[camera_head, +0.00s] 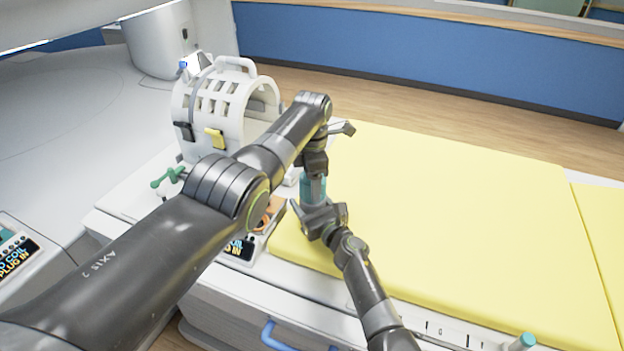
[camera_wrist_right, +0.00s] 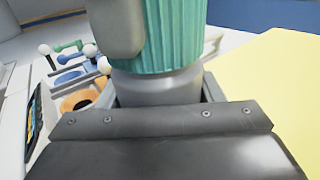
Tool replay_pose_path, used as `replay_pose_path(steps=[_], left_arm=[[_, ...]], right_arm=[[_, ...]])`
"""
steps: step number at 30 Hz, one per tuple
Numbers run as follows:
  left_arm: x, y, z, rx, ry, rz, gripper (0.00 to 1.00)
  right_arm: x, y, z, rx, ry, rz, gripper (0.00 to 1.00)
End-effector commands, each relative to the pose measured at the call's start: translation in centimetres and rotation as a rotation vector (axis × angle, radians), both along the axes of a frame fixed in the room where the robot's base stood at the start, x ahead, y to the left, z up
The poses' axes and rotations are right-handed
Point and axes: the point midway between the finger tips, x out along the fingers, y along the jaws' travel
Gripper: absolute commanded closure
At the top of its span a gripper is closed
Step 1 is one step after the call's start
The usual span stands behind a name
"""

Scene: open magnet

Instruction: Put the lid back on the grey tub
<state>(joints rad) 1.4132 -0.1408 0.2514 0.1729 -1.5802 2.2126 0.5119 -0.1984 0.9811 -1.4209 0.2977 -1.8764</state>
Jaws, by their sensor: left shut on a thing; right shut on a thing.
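The teal ribbed lid (camera_head: 312,188) shows in the head view under my left gripper (camera_head: 314,170), which comes down from above and is shut on it. In the right wrist view the lid (camera_wrist_right: 177,35) sits upright at the top of the grey tub (camera_wrist_right: 155,86), with no clear gap between them. I cannot tell whether it is screwed on. A grey finger of my left gripper lies against the lid there. My right gripper (camera_head: 320,214) is shut around the tub from the side. In the head view the tub is mostly hidden by the grippers.
A white cage-like coil (camera_head: 222,108) stands behind, left of my left wrist. A green clamp (camera_head: 168,178) and a labelled panel (camera_head: 240,249) are to the left. The yellow mat (camera_head: 440,210) is clear. A teal-topped item (camera_head: 523,341) is at the bottom right.

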Motion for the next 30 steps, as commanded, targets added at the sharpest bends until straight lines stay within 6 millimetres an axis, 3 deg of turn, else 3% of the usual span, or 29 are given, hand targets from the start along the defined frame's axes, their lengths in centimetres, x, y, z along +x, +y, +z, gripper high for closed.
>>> replay_pose_path(steps=[7,24,30], left_arm=[[0.02,-0.01,0.03,0.0,0.0,-0.105,0.64],[0.14,0.02,0.07,0.001,-0.001,-0.968,0.64],[0.1,0.06,0.04,0.001,-0.001,-1.117,0.64]], right_arm=[[-0.02,0.0,-0.06,0.0,0.001,0.0,1.0],[-0.01,-0.02,-0.07,0.0,0.001,-0.001,1.0],[-0.01,-0.05,-0.09,0.001,0.003,-0.001,1.0]])
